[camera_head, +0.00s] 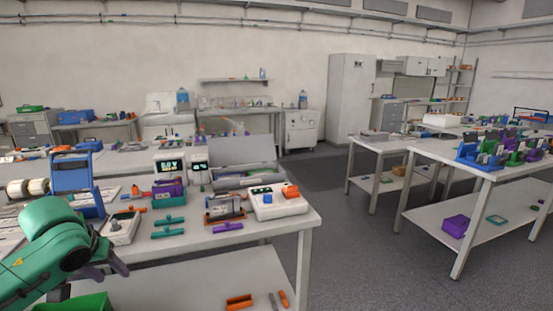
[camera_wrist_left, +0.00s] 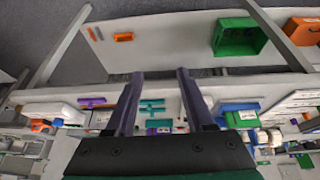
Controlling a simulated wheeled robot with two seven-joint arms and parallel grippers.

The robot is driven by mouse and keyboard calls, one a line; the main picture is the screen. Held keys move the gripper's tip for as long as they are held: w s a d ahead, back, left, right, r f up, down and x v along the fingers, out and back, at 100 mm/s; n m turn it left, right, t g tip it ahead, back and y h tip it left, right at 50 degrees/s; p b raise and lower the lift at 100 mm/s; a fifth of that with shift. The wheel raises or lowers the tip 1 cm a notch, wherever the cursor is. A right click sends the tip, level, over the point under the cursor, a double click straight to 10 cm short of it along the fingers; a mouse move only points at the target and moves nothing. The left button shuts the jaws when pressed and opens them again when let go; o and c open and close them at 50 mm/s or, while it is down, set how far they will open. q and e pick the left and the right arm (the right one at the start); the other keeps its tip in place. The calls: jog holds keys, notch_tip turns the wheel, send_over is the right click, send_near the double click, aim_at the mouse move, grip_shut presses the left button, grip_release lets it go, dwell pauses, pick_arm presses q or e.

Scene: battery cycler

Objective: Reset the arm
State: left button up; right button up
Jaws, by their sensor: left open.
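My left arm comes in from the lower left in the head view, with a green wrist. My left gripper (camera_head: 107,268) is low at the front left edge of the white workbench (camera_head: 262,228), its dark fingers pointing right. In the left wrist view the gripper (camera_wrist_left: 158,75) shows two dark fingers spread apart with nothing between them. The picture there looks upside down, with the lower shelf (camera_wrist_left: 165,50) beyond the fingertips. My right arm and gripper are not in view.
The workbench holds a white cycler box (camera_head: 277,203), teal clamps (camera_head: 168,227), a purple part (camera_head: 227,227) and a blue frame (camera_head: 72,175). A green bin (camera_wrist_left: 240,37) is on the lower shelf. The floor (camera_head: 350,240) to the right is clear.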

pick_arm(q)
jog(key=w+a+f+t, duration=0.15)
jog(key=w+f, duration=0.25)
jog(key=f, duration=0.6)
jog(key=w+a+f, duration=0.3)
jog(key=f, duration=0.8)
jog(key=s+f+g, duration=0.1)
jog(key=s+f, duration=0.4)
jog(key=f, duration=0.9)
jog(key=s+d+f+m+g, duration=0.1)
jog(key=s+d+f+m, duration=0.1)
jog(key=s+f, duration=0.6)
jog(key=s+d+f+m+g, duration=0.1)
jog(key=s+d+f, duration=0.2)
jog(key=s+f, duration=0.5)
jog(key=s+d+f+m, duration=0.1)
jog(key=s+d+f, duration=0.1)
jog(key=s, duration=0.5)
jog(key=s+d+f+m+g, duration=0.1)
jog(key=s+d+f, duration=0.2)
jog(key=s+d, duration=0.2)
jog(key=s+d+f+m+g+h, duration=0.1)
jog(key=s+d+f, duration=0.2)
jog(key=s, duration=0.6)
jog(key=shift+s+d+f, duration=0.2)
jog(key=shift+s+d, duration=0.05)
jog(key=shift+d, duration=0.35)
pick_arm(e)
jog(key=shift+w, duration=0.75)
